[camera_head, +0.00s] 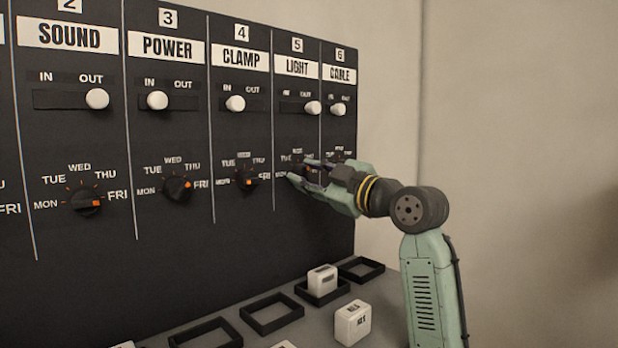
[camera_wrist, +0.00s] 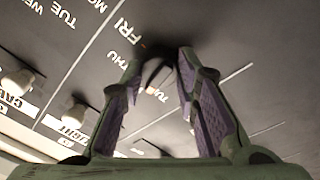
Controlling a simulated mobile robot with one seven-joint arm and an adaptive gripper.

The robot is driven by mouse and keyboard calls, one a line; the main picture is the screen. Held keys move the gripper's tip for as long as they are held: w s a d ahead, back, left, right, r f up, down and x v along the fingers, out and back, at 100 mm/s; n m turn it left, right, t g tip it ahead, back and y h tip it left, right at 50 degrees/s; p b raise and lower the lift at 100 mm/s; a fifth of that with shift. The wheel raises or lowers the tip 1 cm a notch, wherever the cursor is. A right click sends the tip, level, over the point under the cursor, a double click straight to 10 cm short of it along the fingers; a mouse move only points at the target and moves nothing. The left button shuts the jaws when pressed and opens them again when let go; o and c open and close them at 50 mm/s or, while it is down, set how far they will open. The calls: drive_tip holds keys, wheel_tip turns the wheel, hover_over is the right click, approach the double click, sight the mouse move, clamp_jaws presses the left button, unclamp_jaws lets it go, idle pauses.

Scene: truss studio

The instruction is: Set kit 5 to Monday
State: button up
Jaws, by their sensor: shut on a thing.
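The kit 5 column, labelled LIGHT (camera_head: 297,67), is on the black upright panel, with a day dial below its slider. My gripper (camera_head: 298,170) reaches in from the right and is shut on that dial, hiding most of it in the head view. In the wrist view, the dark dial (camera_wrist: 156,72) sits between the two purple-padded fingers of my gripper (camera_wrist: 163,60). Day labels such as TUE, THU and FRI show around there. I cannot tell which day the dial points to. The white LIGHT slider knob (camera_head: 313,108) is at OUT.
The SOUND dial (camera_head: 88,202), POWER dial (camera_head: 178,189) and CLAMP dial (camera_head: 244,180) stand to the left. The CABLE slider knob (camera_head: 338,110) is close on the right. Below, a grey ledge holds black frames (camera_head: 272,314) and white blocks (camera_head: 352,323).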

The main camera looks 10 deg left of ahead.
drive_tip(key=n, duration=0.5)
drive_tip(key=shift+g, duration=0.3)
drive_tip(key=n, duration=0.4)
drive_tip(key=shift+g, duration=0.3)
drive_tip(key=n, duration=0.3)
drive_tip(key=shift+n, duration=0.4)
drive_tip(key=shift+n+g, duration=0.4)
drive_tip(key=shift+n, duration=1.4)
drive_tip(key=o, duration=1.2)
drive_tip(key=shift+w, duration=0.1)
drive_tip(key=shift+c, duration=0.2)
drive_tip(key=shift+d, duration=0.15)
drive_tip(key=v, duration=1.2)
